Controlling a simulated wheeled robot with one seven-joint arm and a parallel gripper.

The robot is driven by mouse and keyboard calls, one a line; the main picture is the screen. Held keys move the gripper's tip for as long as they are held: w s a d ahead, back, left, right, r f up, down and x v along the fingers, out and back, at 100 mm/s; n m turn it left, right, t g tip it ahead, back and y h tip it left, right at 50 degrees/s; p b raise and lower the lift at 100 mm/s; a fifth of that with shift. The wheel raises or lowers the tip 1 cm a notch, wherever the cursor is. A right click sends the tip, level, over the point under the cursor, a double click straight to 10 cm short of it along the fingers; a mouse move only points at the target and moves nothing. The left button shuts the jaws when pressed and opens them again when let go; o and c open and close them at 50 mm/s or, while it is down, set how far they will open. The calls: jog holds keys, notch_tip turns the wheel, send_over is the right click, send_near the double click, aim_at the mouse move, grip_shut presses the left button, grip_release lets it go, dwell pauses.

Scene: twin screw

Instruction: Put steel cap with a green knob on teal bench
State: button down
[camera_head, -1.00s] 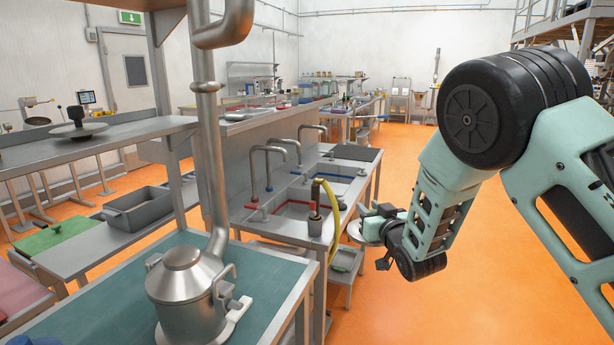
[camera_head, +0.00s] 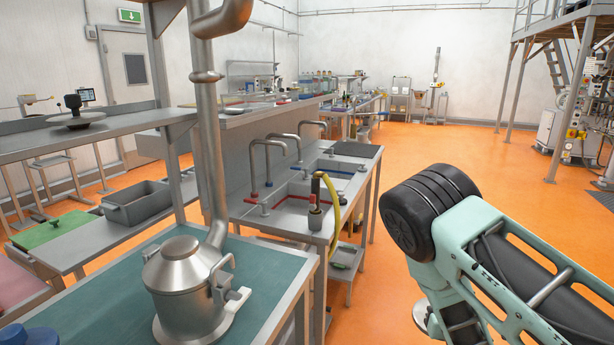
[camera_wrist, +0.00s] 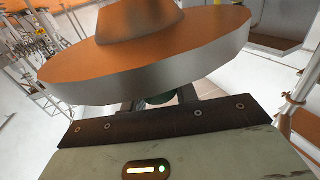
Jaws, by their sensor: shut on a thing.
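The steel cap (camera_wrist: 150,70) fills the upper part of the wrist view as a broad, shiny disc with a raised middle, reflecting the orange floor. Its green knob (camera_wrist: 160,98) shows only as a small patch between the fingers. My gripper (camera_wrist: 158,102) is shut on the knob. In the head view my arm hides the gripper, and only a pale edge of the cap (camera_head: 423,316) shows low at the right, over the floor and apart from the bench. The teal bench (camera_head: 268,268) is at the lower left.
A steel pot (camera_head: 182,275) with a pipe behind it stands on the teal bench. A blue object (camera_head: 28,336) is at its near left corner. A sink counter (camera_head: 345,205) with taps and a yellow hose (camera_head: 332,205) lies beyond. Bare teal surface shows around the pot. Orange floor is open at right.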

jog(key=s+f, duration=0.2)
jog(key=f, duration=0.1)
jog(key=s+f, duration=0.3)
jog(key=shift+s+f, duration=0.2)
jog(key=shift+s, duration=0.15)
jog(key=s+d+f+y, duration=0.1)
jog(key=s+f, duration=0.1)
jog(key=s, duration=0.4)
jog(key=shift+d+f+n, duration=0.15)
jog(key=shift+d+n, duration=0.15)
jog(key=shift+s+a, duration=0.1)
